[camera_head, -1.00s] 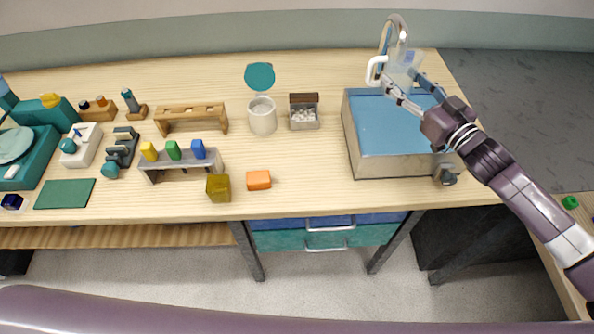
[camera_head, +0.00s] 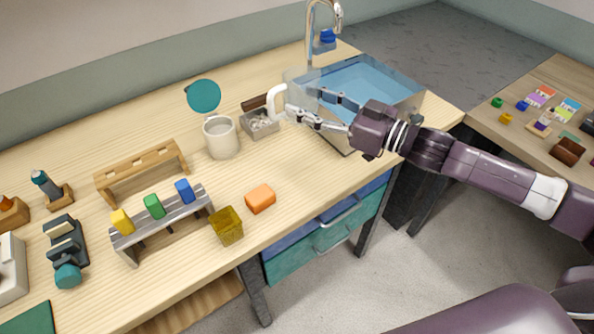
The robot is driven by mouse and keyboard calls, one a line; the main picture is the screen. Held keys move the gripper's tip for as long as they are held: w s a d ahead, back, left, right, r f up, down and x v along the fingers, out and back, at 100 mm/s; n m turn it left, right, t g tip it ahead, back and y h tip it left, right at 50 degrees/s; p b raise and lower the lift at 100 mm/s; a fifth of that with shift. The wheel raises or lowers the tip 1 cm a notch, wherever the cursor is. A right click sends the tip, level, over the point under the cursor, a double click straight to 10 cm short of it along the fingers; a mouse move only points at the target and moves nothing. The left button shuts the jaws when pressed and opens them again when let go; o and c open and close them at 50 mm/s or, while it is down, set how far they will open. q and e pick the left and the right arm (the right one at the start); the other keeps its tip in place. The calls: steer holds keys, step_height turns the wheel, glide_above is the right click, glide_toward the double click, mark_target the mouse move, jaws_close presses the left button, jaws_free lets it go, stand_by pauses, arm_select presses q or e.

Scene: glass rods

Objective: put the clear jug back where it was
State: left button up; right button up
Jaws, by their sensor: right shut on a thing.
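The clear jug (camera_head: 300,82) is see-through with a white handle (camera_head: 276,104). My right gripper (camera_head: 307,102) is shut on the jug, with its fingers to the right of the handle. The jug shows over the left end of the blue sink (camera_head: 365,75), close to the small grey box of pale bits (camera_head: 262,123). I cannot tell how high its base is, and the fingers cover part of it. My left gripper is not in view.
The tap (camera_head: 311,35) rises behind the sink. An orange block (camera_head: 260,198) and a yellow cube (camera_head: 227,226) lie near the front edge. Bare wood lies between them and the sink.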

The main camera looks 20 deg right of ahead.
step_height(320, 180, down, 14)
steer(key=shift+d+f, duration=0.1)
steer(key=shift+f, duration=1.9)
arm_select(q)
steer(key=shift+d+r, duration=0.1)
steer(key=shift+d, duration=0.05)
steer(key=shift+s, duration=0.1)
arm_select(e)
steer(key=shift+f, duration=0.15)
steer(key=o, duration=1.3)
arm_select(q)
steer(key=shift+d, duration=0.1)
